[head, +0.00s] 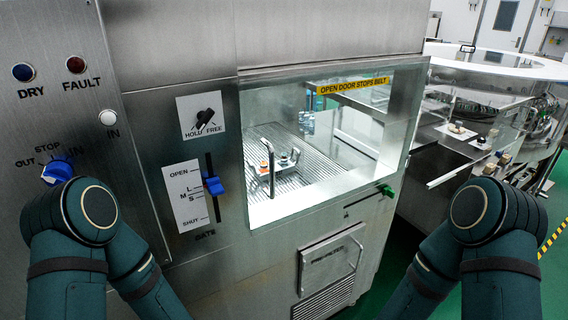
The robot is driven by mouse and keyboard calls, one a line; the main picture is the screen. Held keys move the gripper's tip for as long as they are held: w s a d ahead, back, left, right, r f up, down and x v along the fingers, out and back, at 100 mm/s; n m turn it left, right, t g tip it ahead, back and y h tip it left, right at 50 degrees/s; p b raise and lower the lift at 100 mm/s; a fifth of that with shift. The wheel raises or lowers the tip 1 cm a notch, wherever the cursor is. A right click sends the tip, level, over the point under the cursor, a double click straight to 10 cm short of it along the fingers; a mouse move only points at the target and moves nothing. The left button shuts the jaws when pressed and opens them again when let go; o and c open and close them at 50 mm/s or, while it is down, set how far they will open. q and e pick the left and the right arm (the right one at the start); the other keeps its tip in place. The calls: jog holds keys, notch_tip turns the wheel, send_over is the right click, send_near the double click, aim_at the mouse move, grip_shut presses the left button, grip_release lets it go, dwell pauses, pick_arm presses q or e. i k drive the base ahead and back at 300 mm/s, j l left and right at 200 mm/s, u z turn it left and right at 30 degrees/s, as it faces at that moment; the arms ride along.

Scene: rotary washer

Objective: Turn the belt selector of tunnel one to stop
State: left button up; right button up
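The blue belt selector knob (58,169) is on the steel front panel at the far left in the head view. The words OUT, STOP and IN are printed around its upper side, with STOP at the top. A whitish mark shows at the knob's lower left; I cannot tell for sure which word the knob points to. The bent joint of my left arm is just below the knob in the picture and close to its lower edge. Neither gripper is in view; only bent arm joints and links show at the lower left and lower right.
Above the selector are a blue DRY lamp (24,72), a red FAULT lamp (76,65) and a white button (108,118). Right of it are a black HOLD/FREE knob (205,119) and a blue gate slider (214,186). A window (340,140) shows a lit interior.

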aim_at(56, 173)
jog(key=u, duration=1.7)
